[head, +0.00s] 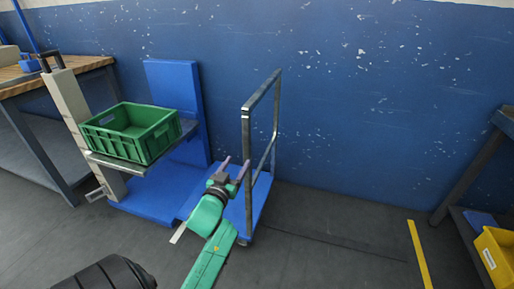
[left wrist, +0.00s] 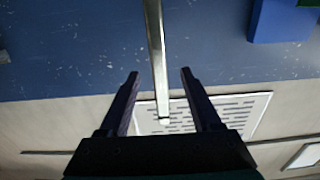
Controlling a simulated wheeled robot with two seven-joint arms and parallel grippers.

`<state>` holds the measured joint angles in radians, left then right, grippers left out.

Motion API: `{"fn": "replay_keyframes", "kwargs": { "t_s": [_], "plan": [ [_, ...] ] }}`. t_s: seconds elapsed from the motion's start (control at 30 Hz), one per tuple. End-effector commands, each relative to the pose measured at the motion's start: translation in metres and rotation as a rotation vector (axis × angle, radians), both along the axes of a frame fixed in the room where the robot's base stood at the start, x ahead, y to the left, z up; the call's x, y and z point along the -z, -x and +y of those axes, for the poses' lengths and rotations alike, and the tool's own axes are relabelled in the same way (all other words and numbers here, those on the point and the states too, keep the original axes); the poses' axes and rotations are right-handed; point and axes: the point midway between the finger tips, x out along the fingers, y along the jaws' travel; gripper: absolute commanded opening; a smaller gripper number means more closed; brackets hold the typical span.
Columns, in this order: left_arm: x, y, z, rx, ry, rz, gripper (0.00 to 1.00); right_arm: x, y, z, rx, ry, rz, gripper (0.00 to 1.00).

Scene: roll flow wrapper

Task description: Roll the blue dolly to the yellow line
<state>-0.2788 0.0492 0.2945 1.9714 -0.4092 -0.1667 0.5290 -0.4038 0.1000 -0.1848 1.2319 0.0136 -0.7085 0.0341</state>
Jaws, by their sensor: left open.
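The blue dolly (head: 262,192) stands on the floor left of centre, with a tall metal handle frame (head: 246,150) rising from its deck. The yellow line (head: 420,257) is painted on the floor to the right, with a gap of floor between. My left gripper (head: 237,172) is open at the near upright of the frame. In the left wrist view a metal bar (left wrist: 155,45) runs down to between the open fingers (left wrist: 160,80); neither finger clearly touches it. My arm and gripper hide part of the deck. My right gripper is not in view.
A green crate (head: 112,120) sits on a raised plate beside a blue upright panel (head: 172,83), left of the dolly. A workbench (head: 60,72) stands far left. A yellow bin (head: 496,255) and a stand are far right. The floor right of the dolly is clear.

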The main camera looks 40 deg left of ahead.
Motion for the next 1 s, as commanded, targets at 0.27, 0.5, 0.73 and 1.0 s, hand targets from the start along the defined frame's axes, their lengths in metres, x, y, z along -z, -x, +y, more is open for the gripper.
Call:
{"fn": "replay_keyframes", "kwargs": {
  "t_s": [0.27,0.5,0.73,1.0],
  "plan": [
    [0.001,-0.073,0.024,0.002,-0.001,-0.002,0.65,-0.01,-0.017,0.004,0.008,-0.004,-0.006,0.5],
    [0.001,-0.11,0.037,0.002,0.001,0.001,0.65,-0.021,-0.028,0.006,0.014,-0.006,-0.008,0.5],
    [0.0,-0.113,0.038,0.003,0.002,0.002,0.65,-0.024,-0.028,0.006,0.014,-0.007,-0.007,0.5],
    [0.0,-0.113,0.038,0.003,0.002,0.002,0.0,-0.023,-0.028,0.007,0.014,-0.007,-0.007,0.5]
  ]
}}
